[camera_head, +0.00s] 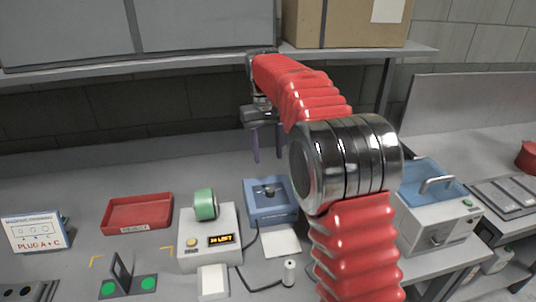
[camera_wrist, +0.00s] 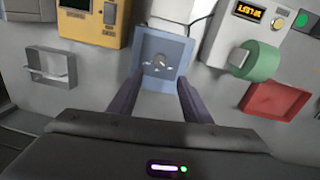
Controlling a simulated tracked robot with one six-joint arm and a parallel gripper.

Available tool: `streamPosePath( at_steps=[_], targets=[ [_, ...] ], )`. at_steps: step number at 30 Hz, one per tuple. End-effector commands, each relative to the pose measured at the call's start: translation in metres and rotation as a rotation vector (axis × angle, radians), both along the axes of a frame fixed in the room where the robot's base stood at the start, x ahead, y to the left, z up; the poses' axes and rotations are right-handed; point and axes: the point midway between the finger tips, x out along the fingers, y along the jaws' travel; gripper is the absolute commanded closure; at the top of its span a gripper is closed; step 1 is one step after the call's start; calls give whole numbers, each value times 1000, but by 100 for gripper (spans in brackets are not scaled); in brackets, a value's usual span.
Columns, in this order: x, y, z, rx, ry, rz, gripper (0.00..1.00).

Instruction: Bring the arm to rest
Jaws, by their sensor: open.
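My gripper (camera_head: 268,143) hangs over the back of the bench in the head view, with its two thin purple fingers pointing down and apart. Nothing is between them. In the wrist view my gripper (camera_wrist: 152,98) shows the same two fingers spread wide. Beyond them lies a blue square fixture (camera_wrist: 165,60) with a dark part in its middle. The same blue fixture (camera_head: 268,213) shows in the head view below and in front of the gripper. My red-sleeved arm bends over the bench and hides part of it.
A white box with a display (camera_head: 210,252) carries a green roll (camera_head: 205,204). A red tray (camera_head: 137,213) and a sign (camera_head: 35,232) stand left. A grey unit with a blue top (camera_head: 437,215) stands right. A shelf (camera_head: 180,63) with a cardboard box (camera_head: 347,22) runs behind the arm.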

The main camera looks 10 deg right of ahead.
Motion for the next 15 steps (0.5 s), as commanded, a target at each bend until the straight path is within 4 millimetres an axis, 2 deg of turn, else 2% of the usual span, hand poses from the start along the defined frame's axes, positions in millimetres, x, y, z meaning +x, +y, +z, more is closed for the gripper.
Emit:
streamPosePath(
  at_steps=[8,12,15],
  targets=[
    [8,1,-3,3,-32,-3,56],
    [3,2,-31,7,-21,-7,56],
    [-7,2,-43,11,-21,-10,56]
  ],
)
